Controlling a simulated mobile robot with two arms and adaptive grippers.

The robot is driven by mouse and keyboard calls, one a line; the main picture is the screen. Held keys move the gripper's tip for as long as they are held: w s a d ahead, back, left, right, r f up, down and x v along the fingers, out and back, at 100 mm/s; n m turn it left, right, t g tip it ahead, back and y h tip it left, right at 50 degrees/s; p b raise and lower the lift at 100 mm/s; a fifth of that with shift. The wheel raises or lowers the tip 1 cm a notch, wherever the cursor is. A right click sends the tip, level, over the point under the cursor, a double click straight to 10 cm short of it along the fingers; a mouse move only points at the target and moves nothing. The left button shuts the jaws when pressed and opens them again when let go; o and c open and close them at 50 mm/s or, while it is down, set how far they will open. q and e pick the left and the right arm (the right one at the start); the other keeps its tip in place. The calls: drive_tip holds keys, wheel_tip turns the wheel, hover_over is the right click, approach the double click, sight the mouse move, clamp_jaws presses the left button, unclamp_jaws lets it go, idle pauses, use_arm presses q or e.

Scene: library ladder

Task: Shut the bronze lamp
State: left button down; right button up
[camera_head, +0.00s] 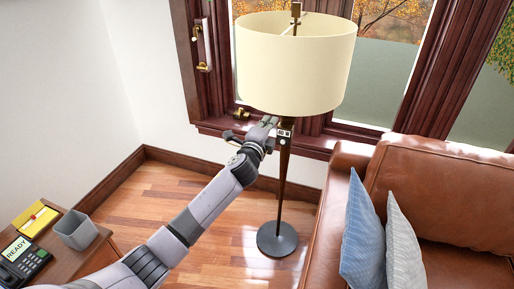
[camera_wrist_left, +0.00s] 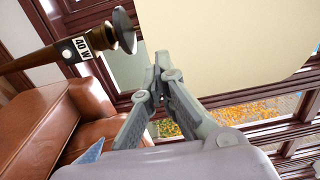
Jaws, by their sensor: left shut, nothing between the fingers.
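The bronze floor lamp (camera_head: 281,195) stands upright with a dark round base and a cream shade (camera_head: 290,70). A dark disc-ended part (camera_wrist_left: 124,29) sticks out of the stem there, beside the shade's edge. My left gripper (camera_head: 271,121) is just left of the stem, under the shade. In the left wrist view its fingertips (camera_wrist_left: 162,62) are together and empty, apart from the stem. My right gripper is out of view.
A side table at lower left holds a phone (camera_head: 22,262), a grey bin (camera_head: 75,230) and a yellow pad (camera_head: 36,219). Open floor lies between.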

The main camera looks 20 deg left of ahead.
use_arm(q)
drive_tip(key=s+b, duration=0.1)
drive_tip(key=s, duration=0.6)
drive_tip(key=s+a+f+n+g, duration=0.25)
drive_tip(key=s+f, duration=0.25)
drive_tip(key=f, duration=0.9)
drive_tip(key=s+a+f+n+g+y, duration=0.1)
drive_tip(key=s+f+n+g, duration=0.3)
drive_tip(key=f, duration=1)
drive_tip(key=s+a+f+n+g, duration=0.15)
drive_tip(key=s+f, duration=0.55)
drive_tip(key=f, duration=0.7)
drive_tip(key=s+a+f+n+g, duration=0.1)
drive_tip(key=s+f+n+g, duration=0.35)
drive_tip(key=s+f, duration=1.4)
drive_tip(key=s+f+n+g, duration=0.1)
drive_tip(key=s+f+g, duration=0.1)
drive_tip(key=s, duration=1)
drive_tip(key=s+d+f+n+g, duration=0.1)
drive_tip(key=s+f+n+g, duration=0.1)
drive_tip(key=s, duration=1.1)
drive_tip(key=shift+s+f+g, duration=0.2)
drive_tip(key=shift+f+g, duration=0.1)
drive_tip(key=shift+g, duration=0.05)
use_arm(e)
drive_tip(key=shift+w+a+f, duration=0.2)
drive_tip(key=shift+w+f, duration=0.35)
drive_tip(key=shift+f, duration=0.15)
